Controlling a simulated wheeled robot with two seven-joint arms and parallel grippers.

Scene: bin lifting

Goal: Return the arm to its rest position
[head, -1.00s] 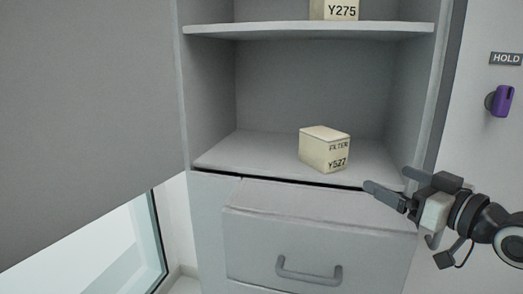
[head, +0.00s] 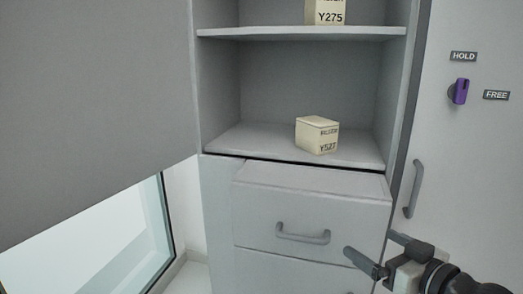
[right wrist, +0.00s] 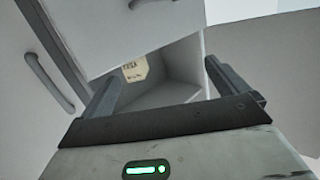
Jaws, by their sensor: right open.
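My right gripper (head: 385,255) is at the lower right of the head view, open and empty, in front of the drawers and below the shelf. In the right wrist view its two fingers (right wrist: 160,85) stand wide apart with nothing between them touching. A cream box marked Y527 (head: 317,135) stands on the lower shelf (head: 250,143), apart from the gripper. It also shows in part in the right wrist view (right wrist: 135,70). My left gripper is not in view.
A box marked Y275 (head: 326,12) stands on the upper shelf (head: 290,33). A drawer with a handle (head: 303,238) juts below the lower shelf. At right are a door handle (head: 413,190) and a purple knob (head: 460,91) by HOLD and FREE labels. A large grey panel (head: 95,100) fills the left.

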